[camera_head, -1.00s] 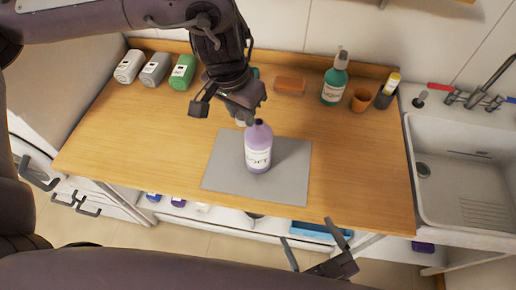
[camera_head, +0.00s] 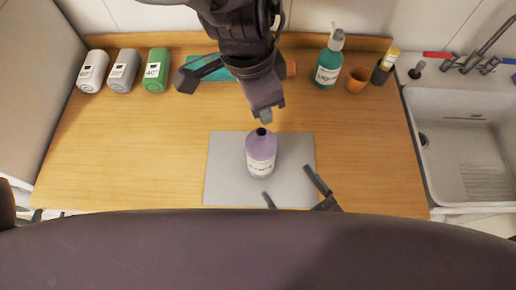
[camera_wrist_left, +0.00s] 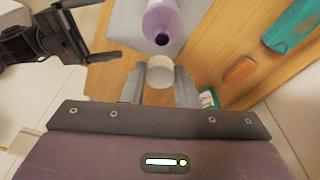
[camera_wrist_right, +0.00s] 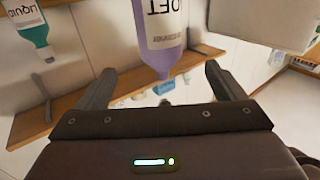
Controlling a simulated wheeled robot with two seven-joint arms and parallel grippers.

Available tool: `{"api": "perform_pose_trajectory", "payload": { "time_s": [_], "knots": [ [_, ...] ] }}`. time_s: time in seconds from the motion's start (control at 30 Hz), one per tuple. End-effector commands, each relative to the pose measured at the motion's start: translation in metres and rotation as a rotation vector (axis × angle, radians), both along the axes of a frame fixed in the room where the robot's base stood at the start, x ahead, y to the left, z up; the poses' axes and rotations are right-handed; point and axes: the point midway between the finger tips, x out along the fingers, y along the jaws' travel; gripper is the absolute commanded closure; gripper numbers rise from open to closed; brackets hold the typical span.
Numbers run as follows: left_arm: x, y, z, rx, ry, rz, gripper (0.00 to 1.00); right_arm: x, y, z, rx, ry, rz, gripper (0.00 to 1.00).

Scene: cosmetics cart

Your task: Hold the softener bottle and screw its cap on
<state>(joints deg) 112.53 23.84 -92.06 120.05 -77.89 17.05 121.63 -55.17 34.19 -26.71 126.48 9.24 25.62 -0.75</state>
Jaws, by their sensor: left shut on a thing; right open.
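The purple softener bottle (camera_head: 261,158) stands upright and uncapped on the grey mat (camera_head: 222,180), its dark mouth facing up. My left gripper (camera_head: 265,112) is just above and behind the bottle's mouth. It is shut on a pale cap (camera_wrist_left: 160,72), which hangs near the open neck in the left wrist view; whether they touch is unclear. My right gripper (camera_head: 293,189) is open at the mat's front edge, in front and to the right of the bottle. In the right wrist view the bottle (camera_wrist_right: 158,35) is beyond the spread fingers, not between them.
White, grey and green containers (camera_head: 155,70) stand at the back left. A teal item (camera_head: 203,68) lies behind my left gripper. A teal pump bottle (camera_head: 328,62) and an orange cup (camera_head: 357,80) are at the back right, near the sink (camera_head: 470,150). The wooden counter's left side is clear.

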Motion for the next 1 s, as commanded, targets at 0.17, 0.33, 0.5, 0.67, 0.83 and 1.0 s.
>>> {"api": "perform_pose_trajectory", "payload": {
  "time_s": [0.17,0.33,0.5,0.67,0.83,1.0],
  "knots": [
    [0.0,0.0,0.0,0.0,-0.001,0.002,0.94,0.002,0.001,0.0,0.0,0.0,-0.001,0.1],
    [0.001,0.0,0.0,0.0,-0.001,0.003,0.94,0.019,0.011,0.001,0.001,-0.004,-0.004,0.1],
    [0.001,0.0,0.0,0.0,-0.001,0.003,0.94,0.046,0.029,0.001,0.003,-0.006,-0.004,0.1],
    [0.001,0.0,0.0,0.0,-0.001,0.003,0.94,0.07,0.046,0.001,0.002,-0.005,-0.002,0.1],
    [0.001,0.0,0.0,0.0,-0.001,0.003,0.94,0.089,0.059,0.001,0.002,-0.002,-0.002,0.1],
    [0.001,0.0,0.0,0.0,-0.001,0.003,0.94,0.098,0.066,0.001,0.001,-0.001,0.0,0.1]
  ]
}}
